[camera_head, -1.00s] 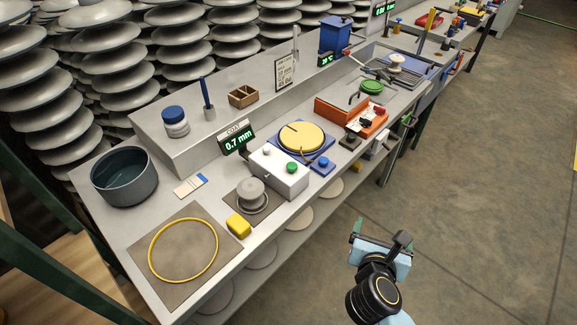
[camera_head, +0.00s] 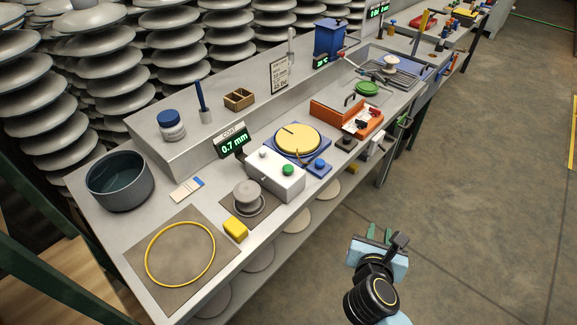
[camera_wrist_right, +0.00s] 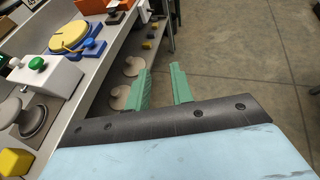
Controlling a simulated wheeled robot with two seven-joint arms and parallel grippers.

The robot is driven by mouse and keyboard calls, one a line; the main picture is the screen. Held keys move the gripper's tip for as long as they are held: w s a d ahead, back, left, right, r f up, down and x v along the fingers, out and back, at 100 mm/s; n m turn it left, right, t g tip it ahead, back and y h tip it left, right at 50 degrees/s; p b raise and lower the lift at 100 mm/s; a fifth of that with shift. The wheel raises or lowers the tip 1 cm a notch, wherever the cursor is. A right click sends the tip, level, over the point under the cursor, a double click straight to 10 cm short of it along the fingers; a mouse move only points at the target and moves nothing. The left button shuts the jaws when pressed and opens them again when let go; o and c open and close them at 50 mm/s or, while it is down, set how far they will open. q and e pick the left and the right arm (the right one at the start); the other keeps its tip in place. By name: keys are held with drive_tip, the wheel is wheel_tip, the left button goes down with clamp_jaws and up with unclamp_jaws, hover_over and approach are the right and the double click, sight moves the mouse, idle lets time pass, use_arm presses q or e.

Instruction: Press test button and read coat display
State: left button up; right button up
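The white test box (camera_head: 275,178) stands on the bench with a green button (camera_head: 288,170) and a pale knob on its top. The green button also shows in the right wrist view (camera_wrist_right: 37,64). Behind the box, the coat display (camera_head: 232,145) reads 0.7 mm in green digits. A grey insulator piece (camera_head: 247,195) sits on a dark pad just left of the box. My right gripper (camera_head: 379,233) is off the bench's front edge, right of and below the box. In the right wrist view its green fingers (camera_wrist_right: 161,86) are apart with nothing between them. My left gripper is out of view.
A yellow block (camera_head: 235,229) lies near the front edge. A yellow disc on a blue base (camera_head: 298,139), with a blue button block (camera_head: 319,167), and an orange tray (camera_head: 343,118) stand beyond the box. Open floor lies to the right.

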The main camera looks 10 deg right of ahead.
clamp_jaws()
idle(1.0)
